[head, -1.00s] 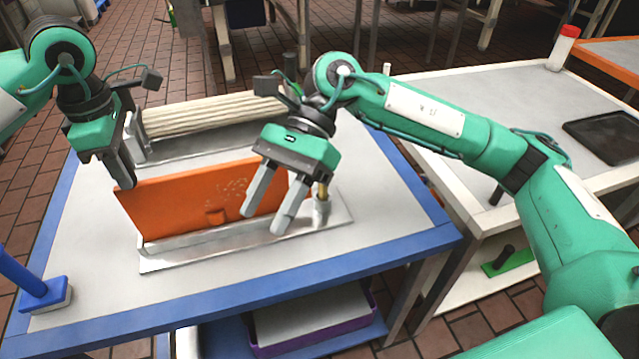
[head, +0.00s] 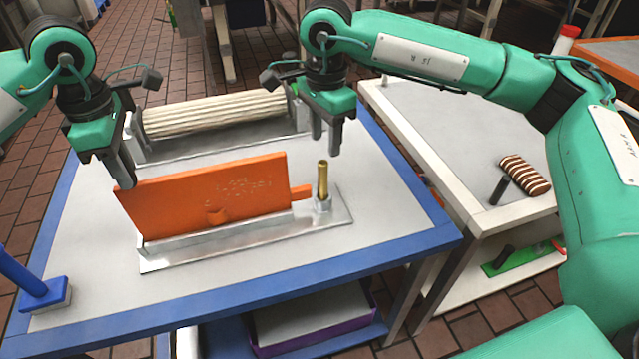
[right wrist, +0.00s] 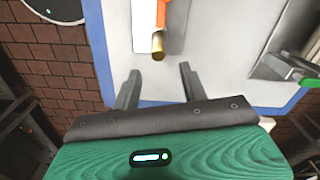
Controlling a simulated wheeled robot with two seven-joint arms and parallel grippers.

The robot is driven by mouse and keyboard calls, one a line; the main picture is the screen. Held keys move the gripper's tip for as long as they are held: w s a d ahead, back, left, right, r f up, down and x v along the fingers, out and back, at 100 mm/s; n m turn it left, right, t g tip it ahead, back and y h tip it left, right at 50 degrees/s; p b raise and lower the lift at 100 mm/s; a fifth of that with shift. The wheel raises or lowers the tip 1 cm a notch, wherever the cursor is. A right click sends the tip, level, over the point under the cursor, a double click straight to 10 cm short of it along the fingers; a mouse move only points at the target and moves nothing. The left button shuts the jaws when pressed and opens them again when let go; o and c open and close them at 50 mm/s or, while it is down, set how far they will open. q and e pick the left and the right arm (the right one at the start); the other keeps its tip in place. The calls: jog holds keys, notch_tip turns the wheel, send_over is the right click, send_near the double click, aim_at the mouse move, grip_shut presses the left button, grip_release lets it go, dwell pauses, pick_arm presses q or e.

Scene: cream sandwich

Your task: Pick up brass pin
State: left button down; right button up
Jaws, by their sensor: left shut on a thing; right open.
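The brass pin (head: 323,180) stands upright in a small metal socket at the right end of a metal base plate (head: 190,262). It also shows in the right wrist view (right wrist: 158,46), just beyond the fingertips and between them. My right gripper (head: 326,150) is open and empty, pointing down above and slightly behind the pin. Its two fingers show apart in the right wrist view (right wrist: 158,74). My left gripper (head: 125,183) is shut on the upper left corner of the orange board (head: 250,200), which stands upright along the plate. The board's tab reaches close to the pin.
A cream ribbed roller (head: 215,115) lies behind the board. A blue-handled tool (head: 40,290) stands at the table's left front. The blue-edged table (head: 330,250) is clear in front of the plate. A side table (head: 440,130) at right holds a brown striped item (head: 525,173).

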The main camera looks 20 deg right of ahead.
aim_at(323, 162)
jog(key=f, duration=0.8)
jog(key=shift+s+a+f, duration=0.15)
jog(key=shift+a, duration=0.15)
grip_shut()
